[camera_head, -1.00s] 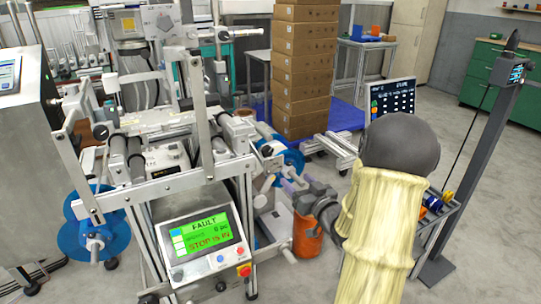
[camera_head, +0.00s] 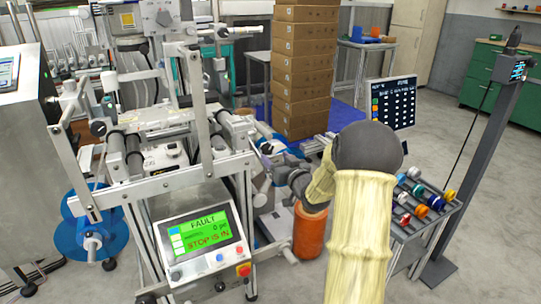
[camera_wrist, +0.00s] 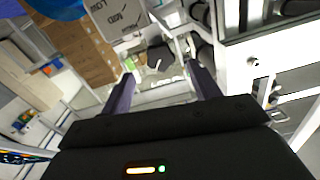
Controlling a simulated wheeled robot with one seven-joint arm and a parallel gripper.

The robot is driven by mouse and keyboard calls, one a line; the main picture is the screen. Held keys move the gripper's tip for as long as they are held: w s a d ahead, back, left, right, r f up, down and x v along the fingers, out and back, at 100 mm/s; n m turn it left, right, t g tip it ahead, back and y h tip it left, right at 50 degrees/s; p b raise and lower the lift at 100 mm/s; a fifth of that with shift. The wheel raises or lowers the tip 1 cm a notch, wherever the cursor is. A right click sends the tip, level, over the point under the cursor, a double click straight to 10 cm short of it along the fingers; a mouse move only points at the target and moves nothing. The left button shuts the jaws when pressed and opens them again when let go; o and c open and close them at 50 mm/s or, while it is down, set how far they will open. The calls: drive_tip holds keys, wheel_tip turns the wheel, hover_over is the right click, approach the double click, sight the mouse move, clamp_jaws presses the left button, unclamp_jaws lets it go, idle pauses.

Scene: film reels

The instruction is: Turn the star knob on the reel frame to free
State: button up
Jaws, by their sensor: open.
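My gripper (camera_wrist: 162,88) is open in the wrist view, with its two purple-grey fingers apart and nothing between them. A dark, lobed knob (camera_wrist: 160,56), which looks like the star knob, lies beyond the fingertips, roughly in line with the gap. I cannot read the knob's setting. In the head view my gripper (camera_head: 272,160) is at the right side of the reel frame (camera_head: 205,120). The knob cannot be made out there, and the fingertips are small and unclear.
A panel reading FAULT (camera_head: 207,236) is at the frame's front. An orange cylinder (camera_head: 309,230) stands below my wrist. Stacked cartons (camera_head: 303,70) stand behind. A rack of coloured spools (camera_head: 425,205) is to the right. A plate marked LOW and MID (camera_wrist: 117,14) is near the knob.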

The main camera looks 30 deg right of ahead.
sight(268, 150)
drive_tip(key=w, duration=0.5)
drive_tip(key=shift+b, duration=0.35)
drive_tip(key=c, duration=1)
